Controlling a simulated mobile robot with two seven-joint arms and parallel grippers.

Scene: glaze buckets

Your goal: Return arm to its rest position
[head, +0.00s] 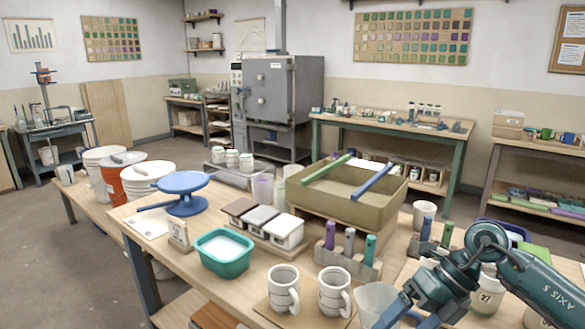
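My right arm comes in from the lower right, bent at a dark teal joint. Its gripper (408,317) is at the bottom edge, pointing down and left in front of a clear measuring jug (372,300). Its two blue fingers look spread apart with nothing seen between them; their tips are partly cut off by the frame. My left arm and gripper are not in view.
A labelled jar (488,290) is behind my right arm. A teal tub (225,252), a blue turntable (184,188) and a tan basin (345,205) with two sticks stand farther off.

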